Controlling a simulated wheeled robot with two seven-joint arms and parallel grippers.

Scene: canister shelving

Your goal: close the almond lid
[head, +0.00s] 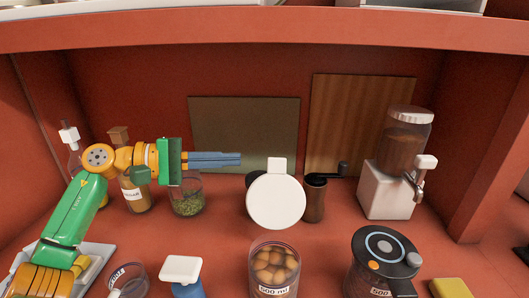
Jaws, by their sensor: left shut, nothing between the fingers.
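A clear canister (275,272) marked 500 ml, holding several round brown pieces that look like the almonds, stands at the front centre. A round white lid (276,203) with a square tab on top stands upright and open behind its mouth. The hinge between them is not clear to see. My left gripper (240,159) is shut and empty, its fingers pointing right, above and to the left of the lid in the picture. It appears apart from the lid. My right gripper is out of view.
A green-filled jar (187,197) and a labelled bottle (136,197) stand under my left arm. A dark grinder (316,198) stands right of the lid. A dark-lidded canister (386,250), a dispenser (388,187) and a white-topped bottle (181,269) stand nearby. A shelf edge (270,32) runs overhead.

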